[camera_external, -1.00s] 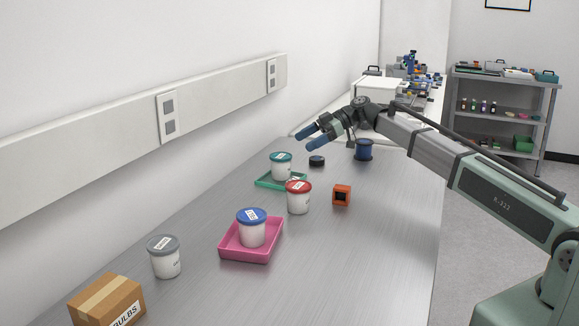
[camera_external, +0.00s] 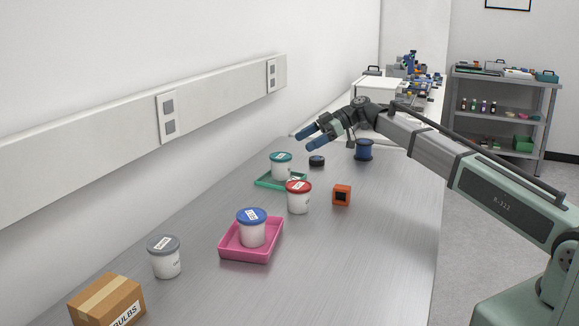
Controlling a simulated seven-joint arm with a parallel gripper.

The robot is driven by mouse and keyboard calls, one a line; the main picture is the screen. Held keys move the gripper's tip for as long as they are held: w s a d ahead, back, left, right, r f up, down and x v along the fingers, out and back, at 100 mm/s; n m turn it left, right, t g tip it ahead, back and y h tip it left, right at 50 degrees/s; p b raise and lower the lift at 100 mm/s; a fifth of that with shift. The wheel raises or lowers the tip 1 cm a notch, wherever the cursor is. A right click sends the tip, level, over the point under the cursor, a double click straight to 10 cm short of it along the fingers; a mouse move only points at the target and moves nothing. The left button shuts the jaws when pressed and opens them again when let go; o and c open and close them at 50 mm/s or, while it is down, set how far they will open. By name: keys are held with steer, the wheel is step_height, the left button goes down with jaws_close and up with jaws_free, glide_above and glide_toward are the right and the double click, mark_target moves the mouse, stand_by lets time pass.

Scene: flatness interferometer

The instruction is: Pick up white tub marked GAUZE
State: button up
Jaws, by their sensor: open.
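Several white tubs with coloured lids stand on the grey bench, and their labels are too small to read, so I cannot tell which is marked GAUZE. A teal-lidded tub (camera_external: 281,169) stands in a green tray (camera_external: 265,181). A red-lidded tub (camera_external: 298,201) stands on the bench to its right and nearer. A blue-lidded tub (camera_external: 252,231) stands in a pink tray (camera_external: 232,250). A grey-lidded tub (camera_external: 165,262) stands on the bench at the near left. My gripper (camera_external: 308,138) is open and empty, in the air above and beyond the teal-lidded tub, with blue fingers pointing left.
A cardboard box (camera_external: 100,300) marked BULBS sits at the near left. An orange block (camera_external: 342,195), a dark round item (camera_external: 317,161) and a blue spool (camera_external: 363,150) stand on the bench. The bench's near right part is clear. A wall rail (camera_external: 215,95) runs along the left.

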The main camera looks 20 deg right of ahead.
steer(key=shift+a, duration=0.1)
stand_by(0.3)
steer(key=s+a+r+n+g+h, duration=0.1)
steer(key=s+a+r+n+g, duration=0.1)
steer(key=s+a, duration=0.95)
steer(key=s+a+r+n+g, duration=0.25)
steer(key=s+a, duration=0.55)
steer(key=a, duration=0.6)
steer(key=s+a+r+n+g+h, duration=0.1)
steer(key=s+a+r+n+g, duration=0.15)
steer(key=s+a, duration=0.9)
steer(key=s+a+n+t+h, duration=0.1)
steer(key=s+a+n+h, duration=0.15)
steer(key=s+a, duration=1)
steer(key=m+t+h, duration=0.4)
steer(key=m+t, duration=0.2)
steer(key=m, duration=0.5)
glide_toward(162, 242)
steer(key=shift+n, duration=0.25)
steer(key=x, duration=1.2)
steer(key=shift+a+f, duration=0.15)
steer(key=shift+f, duration=0.2)
steer(key=shift+g, duration=0.3)
steer(key=c, duration=1)
